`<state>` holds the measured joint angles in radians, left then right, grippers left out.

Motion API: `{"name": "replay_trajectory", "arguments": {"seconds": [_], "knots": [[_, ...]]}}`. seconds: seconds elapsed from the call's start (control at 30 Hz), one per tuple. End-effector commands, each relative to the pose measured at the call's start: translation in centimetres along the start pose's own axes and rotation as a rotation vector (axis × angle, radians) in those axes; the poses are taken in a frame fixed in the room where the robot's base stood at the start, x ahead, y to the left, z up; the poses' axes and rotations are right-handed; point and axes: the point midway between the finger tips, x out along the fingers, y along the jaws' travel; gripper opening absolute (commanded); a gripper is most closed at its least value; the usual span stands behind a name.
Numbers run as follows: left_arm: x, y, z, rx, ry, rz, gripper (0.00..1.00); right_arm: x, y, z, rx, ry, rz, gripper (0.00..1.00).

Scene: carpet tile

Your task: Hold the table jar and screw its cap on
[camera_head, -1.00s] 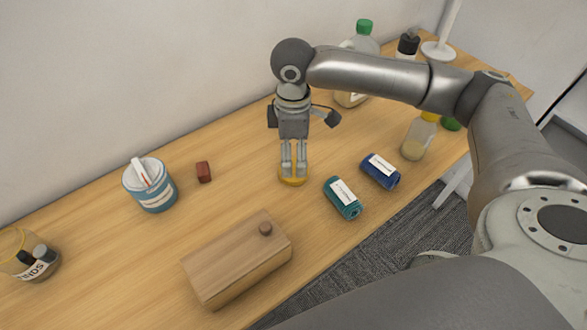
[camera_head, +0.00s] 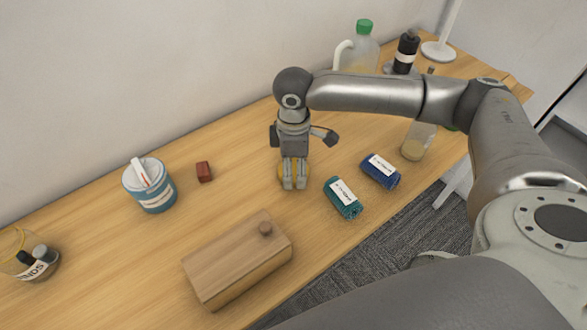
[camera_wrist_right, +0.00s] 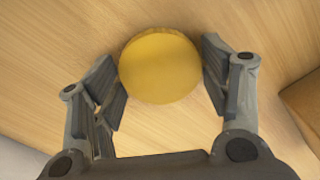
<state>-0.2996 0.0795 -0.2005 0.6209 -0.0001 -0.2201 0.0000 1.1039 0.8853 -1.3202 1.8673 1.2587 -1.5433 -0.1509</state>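A round yellow cap (camera_wrist_right: 160,66) lies on the wooden table between the two fingers of my right gripper (camera_wrist_right: 164,72) in the right wrist view. The fingers stand apart on either side, close to its rim; no clear squeeze shows. In the head view the right gripper (camera_head: 294,185) points down, and part of the cap (camera_head: 280,174) shows beside the fingers. A clear jar (camera_head: 418,141) with pale yellowish contents stands at the right of the table. Its top is hidden by my right arm, so I cannot tell whether it is the task's jar. My left gripper is not seen.
A wooden box (camera_head: 238,262) with a knob is at the front. Teal (camera_head: 342,198) and blue (camera_head: 380,171) rolls lie right of the gripper. A blue tub (camera_head: 150,185), a red block (camera_head: 204,172) and a glass container (camera_head: 32,264) are left. A green-capped jug (camera_head: 362,49) stands behind.

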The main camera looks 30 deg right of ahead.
Motion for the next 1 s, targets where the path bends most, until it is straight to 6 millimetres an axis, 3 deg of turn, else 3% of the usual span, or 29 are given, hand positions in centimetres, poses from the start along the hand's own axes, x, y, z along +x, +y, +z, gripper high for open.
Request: {"name": "replay_trajectory", "arguments": {"seconds": [0.57, 0.73, 1.0], "knots": [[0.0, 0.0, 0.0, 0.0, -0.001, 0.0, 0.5, -0.9, 0.0, -0.1, 0.0, 0.002, 0.0, 0.57], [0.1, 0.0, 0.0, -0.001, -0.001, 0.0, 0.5, -3.3, 0.1, -0.1, 0.0, 0.004, 0.002, 0.57], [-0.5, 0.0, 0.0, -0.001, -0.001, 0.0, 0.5, -9.3, -4.5, -2.5, -0.009, 0.006, 0.003, 0.57]]}}
